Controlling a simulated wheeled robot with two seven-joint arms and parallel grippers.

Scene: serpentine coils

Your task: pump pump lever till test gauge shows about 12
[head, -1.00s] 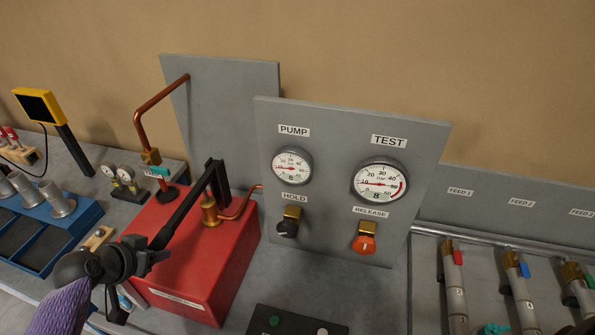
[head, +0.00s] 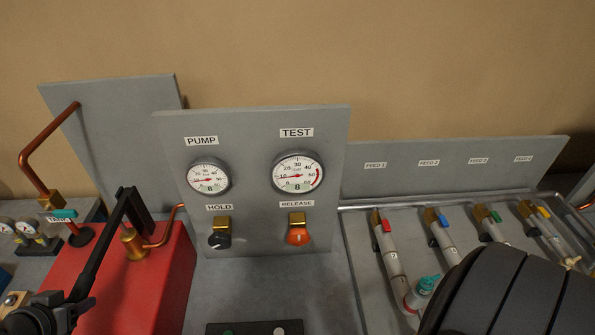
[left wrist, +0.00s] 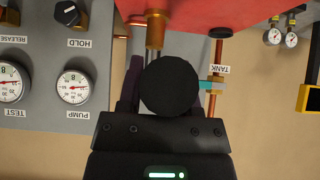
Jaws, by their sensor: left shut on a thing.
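The black pump lever (head: 97,250) slants up from lower left to its pivot by the brass fitting on the red pump tank (head: 165,275). My left gripper (head: 66,308) is shut on the lever's outer end at the lower left. In the left wrist view the lever's round black end (left wrist: 168,87) sits between the fingers and hides much of them. The test gauge (head: 298,173) is on the grey panel; its red needle points left, near the 10 mark. The pump gauge (head: 208,177) beside it also has its needle pointing left. My right gripper is not in view.
Below the gauges are the black hold knob (head: 220,240) and orange release knob (head: 298,236). Feed pipes with coloured valve handles (head: 440,230) stand at the right. My black arm part covers the lower right. A copper pipe (head: 45,145) rises at the left.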

